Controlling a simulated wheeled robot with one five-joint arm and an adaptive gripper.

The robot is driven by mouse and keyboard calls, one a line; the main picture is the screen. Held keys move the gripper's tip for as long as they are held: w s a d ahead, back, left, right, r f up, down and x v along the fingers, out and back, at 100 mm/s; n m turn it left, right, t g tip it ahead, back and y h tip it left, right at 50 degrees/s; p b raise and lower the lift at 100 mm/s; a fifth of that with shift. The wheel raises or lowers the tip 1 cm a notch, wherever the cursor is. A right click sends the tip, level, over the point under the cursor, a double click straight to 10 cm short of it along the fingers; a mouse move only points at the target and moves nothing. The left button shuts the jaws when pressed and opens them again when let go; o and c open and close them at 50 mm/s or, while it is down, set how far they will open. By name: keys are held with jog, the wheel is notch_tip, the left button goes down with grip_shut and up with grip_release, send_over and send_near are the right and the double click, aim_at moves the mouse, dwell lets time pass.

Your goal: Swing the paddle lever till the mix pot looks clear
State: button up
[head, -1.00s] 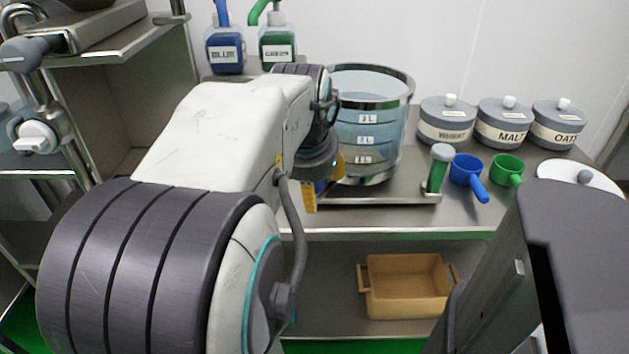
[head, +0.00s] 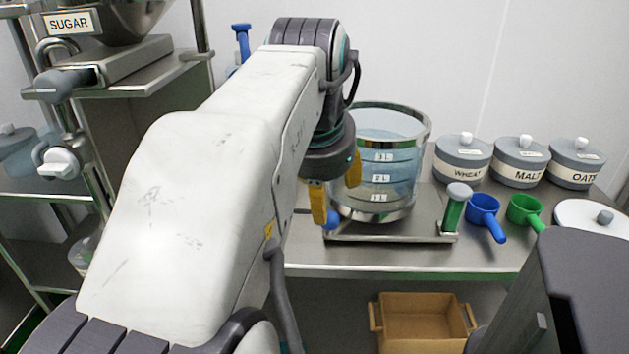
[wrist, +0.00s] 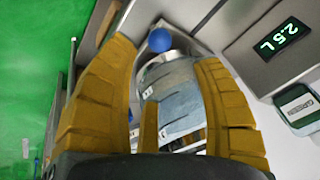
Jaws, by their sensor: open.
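The mix pot (head: 390,165) is a clear cylinder with metal rims and litre marks, holding pale bluish liquid; it stands on a metal tray. It also shows between my fingers in the wrist view (wrist: 175,95). A blue ball knob (wrist: 160,40), perhaps the paddle lever's end, shows beyond my fingertips; a blue bit (head: 332,220) also shows under my gripper in the head view. The lever's shaft and the paddle cannot be made out. My gripper (head: 337,190), with yellow fingers, is open at the pot's left front, pointing down.
A green post with a grey cap (head: 455,208) stands at the tray's right end. Blue (head: 485,213) and green (head: 524,209) scoops and lidded tubs (head: 462,157) are further right. A display reads 2.5 L (wrist: 283,40). A tan bin (head: 422,318) is below.

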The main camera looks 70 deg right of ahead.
jog(key=shift+a+r, duration=0.3)
jog(key=shift+r, duration=0.3)
jog(key=shift+c, duration=0.2)
